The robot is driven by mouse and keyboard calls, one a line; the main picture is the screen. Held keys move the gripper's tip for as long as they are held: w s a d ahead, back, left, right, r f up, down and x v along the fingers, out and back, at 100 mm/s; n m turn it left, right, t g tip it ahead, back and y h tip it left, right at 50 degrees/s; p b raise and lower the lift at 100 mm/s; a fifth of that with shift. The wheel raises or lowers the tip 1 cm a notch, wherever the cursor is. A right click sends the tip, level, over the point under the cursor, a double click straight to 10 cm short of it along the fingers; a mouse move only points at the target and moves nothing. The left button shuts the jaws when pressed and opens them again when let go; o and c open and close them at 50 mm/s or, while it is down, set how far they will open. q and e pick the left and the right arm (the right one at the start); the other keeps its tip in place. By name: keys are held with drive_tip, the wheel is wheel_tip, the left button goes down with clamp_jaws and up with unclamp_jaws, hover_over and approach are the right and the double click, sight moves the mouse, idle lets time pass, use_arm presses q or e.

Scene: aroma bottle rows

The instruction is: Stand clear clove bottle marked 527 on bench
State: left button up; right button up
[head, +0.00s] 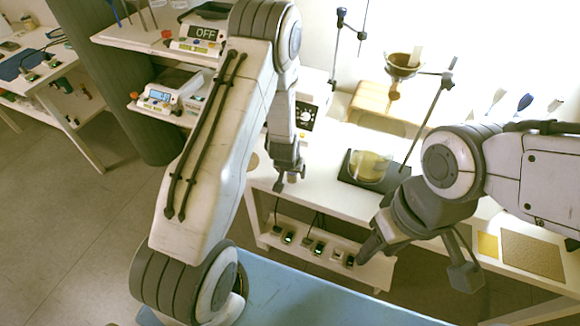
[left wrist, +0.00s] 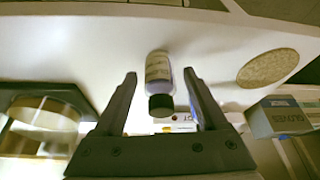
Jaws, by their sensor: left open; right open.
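One small bottle (left wrist: 158,68) with a black cap, a pale label and a faint lilac tint shows in the left wrist view. The marking on its label is too small to read. My left gripper (left wrist: 160,88) is open, with one finger on each side of the bottle and a gap on both sides. In the head view my left gripper (head: 290,181) points down over the white bench (head: 325,180), and no bottle can be made out there. My right gripper (head: 415,262) is open and empty, in front of the bench at the right.
A round cork mat (left wrist: 268,68) and a gloves box (left wrist: 283,118) are near the bottle. A funnel stand (head: 425,120) stands behind.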

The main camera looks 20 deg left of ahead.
use_arm(q)
drive_tip(key=a+v, duration=0.1)
drive_tip(key=v, duration=1)
drive_tip(key=s+d+r+m+g+h, duration=0.1)
drive_tip(key=s+d+r+m+h, duration=0.2)
drive_tip(key=d+r, duration=0.5)
drive_tip(key=s+d+r+m+g, duration=0.1)
drive_tip(key=s+d+r+m, duration=0.2)
drive_tip(key=s, duration=0.7)
drive_tip(key=s+d+r+m+g+y, duration=0.1)
drive_tip(key=s+d+r, duration=0.4)
drive_tip(key=s, duration=0.6)
drive_tip(key=shift+s+r+m+g, duration=0.3)
drive_tip(key=shift+r+m+g, duration=0.45)
drive_tip(key=shift+m, duration=0.25)
